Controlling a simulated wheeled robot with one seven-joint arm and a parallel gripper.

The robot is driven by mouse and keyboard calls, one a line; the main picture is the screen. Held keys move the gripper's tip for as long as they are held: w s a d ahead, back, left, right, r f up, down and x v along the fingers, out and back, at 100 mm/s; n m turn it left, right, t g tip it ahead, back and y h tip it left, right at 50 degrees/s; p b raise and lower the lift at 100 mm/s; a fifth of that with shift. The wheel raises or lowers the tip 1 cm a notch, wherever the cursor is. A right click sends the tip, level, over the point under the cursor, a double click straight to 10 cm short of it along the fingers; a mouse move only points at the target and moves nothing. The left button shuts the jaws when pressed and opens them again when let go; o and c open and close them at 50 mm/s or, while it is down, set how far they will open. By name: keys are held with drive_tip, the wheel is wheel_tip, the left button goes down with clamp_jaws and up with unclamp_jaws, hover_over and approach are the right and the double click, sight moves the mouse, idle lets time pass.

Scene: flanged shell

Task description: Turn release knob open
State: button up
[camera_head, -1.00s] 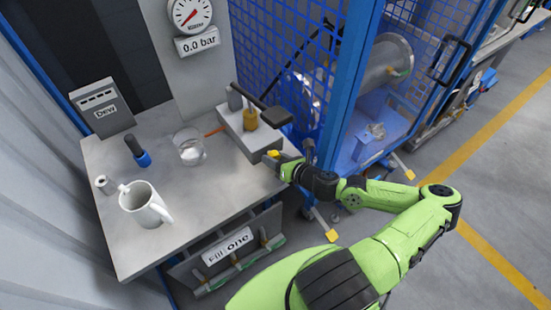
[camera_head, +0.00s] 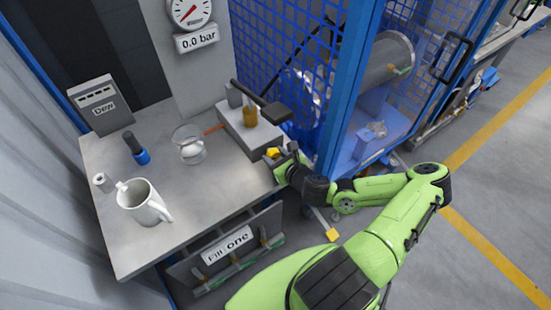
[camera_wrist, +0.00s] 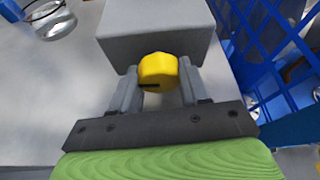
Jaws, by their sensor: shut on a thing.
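The release knob (camera_wrist: 158,72) is yellow with a dark line on its face. It sits on the front of a grey block (camera_wrist: 155,25) in the wrist view. My gripper (camera_wrist: 158,88) has one finger on each side of the knob and is shut on it. In the head view the knob (camera_head: 272,153) shows as a small yellow spot at the block's (camera_head: 240,135) front end, with my gripper (camera_head: 278,160) against it. The contact faces between fingers and knob are partly hidden.
A black lever (camera_head: 262,102) and a brass part (camera_head: 250,116) stand on the block. A glass beaker (camera_head: 189,143), a white mug (camera_head: 145,203) and a blue-black tool (camera_head: 137,149) are on the table (camera_head: 205,205). A blue mesh cage (camera_head: 285,60) stands close behind on the right.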

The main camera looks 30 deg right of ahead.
drive_tip(key=shift+n+h+b, duration=0.4)
drive_tip(key=shift+n+b, duration=0.1)
drive_tip(key=shift+b, duration=0.4)
drive_tip(key=shift+r, duration=0.15)
drive_tip(key=o, duration=0.8)
